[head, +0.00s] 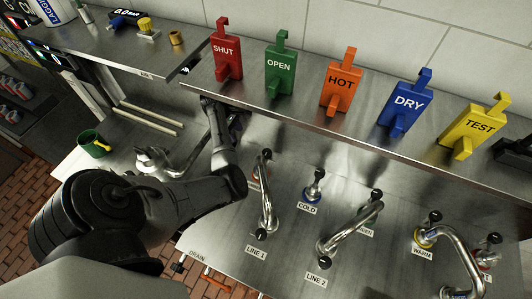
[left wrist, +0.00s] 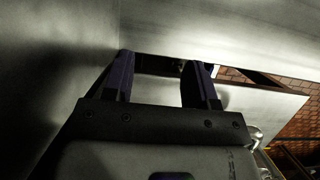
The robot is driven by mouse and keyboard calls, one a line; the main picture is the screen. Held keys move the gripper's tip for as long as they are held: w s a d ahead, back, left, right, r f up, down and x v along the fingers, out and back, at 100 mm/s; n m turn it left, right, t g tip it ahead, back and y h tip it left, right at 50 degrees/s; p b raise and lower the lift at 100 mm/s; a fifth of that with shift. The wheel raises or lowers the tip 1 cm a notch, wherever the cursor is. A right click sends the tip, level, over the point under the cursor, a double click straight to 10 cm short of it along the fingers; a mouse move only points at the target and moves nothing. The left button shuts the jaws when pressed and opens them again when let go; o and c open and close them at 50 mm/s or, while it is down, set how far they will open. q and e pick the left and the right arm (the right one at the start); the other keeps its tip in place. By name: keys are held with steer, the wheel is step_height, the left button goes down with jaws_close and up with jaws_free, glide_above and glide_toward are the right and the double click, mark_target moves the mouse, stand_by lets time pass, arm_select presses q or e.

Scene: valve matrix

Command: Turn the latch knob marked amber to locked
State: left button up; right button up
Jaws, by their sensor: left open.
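No latch knob marked amber can be made out in either view. Black-topped knobs stand on the steel counter: one with a blue ring (head: 312,190) by the COLD label, and one with a yellow ring (head: 425,238) by the WARM label. My left arm reaches over the counter and its forearm goes up toward the shelf's edge, so the left gripper is mostly hidden in the head view. In the left wrist view my left gripper (left wrist: 160,78) is open, its two dark fingers apart beside a grey metal surface. No held object shows between them. My right gripper is not in view.
Bent metal pipes (head: 268,195) rise from the counter near LINE 1 and LINE 2. Upright tags, from the red SHUT tag (head: 227,57) to the yellow TEST tag (head: 477,128), stand on the shelf (head: 300,112). A green mug (head: 93,143) stands at the left.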

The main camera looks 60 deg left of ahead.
arm_select(q)
steer(key=p, duration=0.2)
glide_above(267, 152)
steer(key=s+a, duration=0.1)
steer(key=shift+a, duration=0.15)
steer(key=x, duration=0.3)
steer(key=shift+s+a+f, duration=0.1)
steer(key=shift+s+f, duration=0.1)
steer(key=shift+f, duration=0.1)
steer(key=shift+w+f, duration=0.2)
steer(key=shift+f, duration=0.45)
